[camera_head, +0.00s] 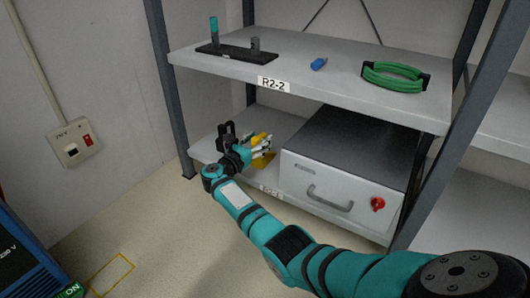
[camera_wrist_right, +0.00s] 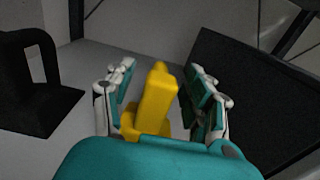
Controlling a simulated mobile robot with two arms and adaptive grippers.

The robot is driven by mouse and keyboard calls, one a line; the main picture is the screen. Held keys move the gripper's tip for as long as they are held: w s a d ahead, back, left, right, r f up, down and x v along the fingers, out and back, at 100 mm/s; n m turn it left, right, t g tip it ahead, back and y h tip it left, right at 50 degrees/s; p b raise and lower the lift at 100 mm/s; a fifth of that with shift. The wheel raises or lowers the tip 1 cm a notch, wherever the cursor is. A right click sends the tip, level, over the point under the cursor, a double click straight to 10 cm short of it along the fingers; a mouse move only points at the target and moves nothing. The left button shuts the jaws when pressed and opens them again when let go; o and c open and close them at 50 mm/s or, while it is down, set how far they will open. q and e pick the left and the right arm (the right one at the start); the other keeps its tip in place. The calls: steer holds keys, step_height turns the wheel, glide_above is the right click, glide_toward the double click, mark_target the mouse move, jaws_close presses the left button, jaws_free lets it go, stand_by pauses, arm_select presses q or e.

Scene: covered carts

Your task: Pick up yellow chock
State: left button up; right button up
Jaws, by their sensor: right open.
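The yellow chock (camera_wrist_right: 157,98) stands on the lower shelf, between the two spread fingers of my right gripper (camera_wrist_right: 162,100) in the right wrist view. I see gaps between it and both fingers. In the head view, the yellow chock (camera_head: 259,139) is partly hidden behind my right gripper (camera_head: 265,148), which reaches in over the lower shelf (camera_head: 284,122) from the front. My right gripper is open. My left gripper is not in view.
A grey box (camera_head: 345,170) with a handle and red knob stands right of the chock. A black bracket-like object (camera_wrist_right: 35,85) stands to the left. The upper shelf (camera_head: 215,62), carrying a black base, blue item and green coil, hangs above. Rack posts flank the shelves.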

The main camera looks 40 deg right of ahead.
steer(key=shift+w+d, duration=0.1)
steer(key=shift+r, duration=0.1)
steer(key=shift+c, duration=0.4)
jaws_close()
stand_by(0.5)
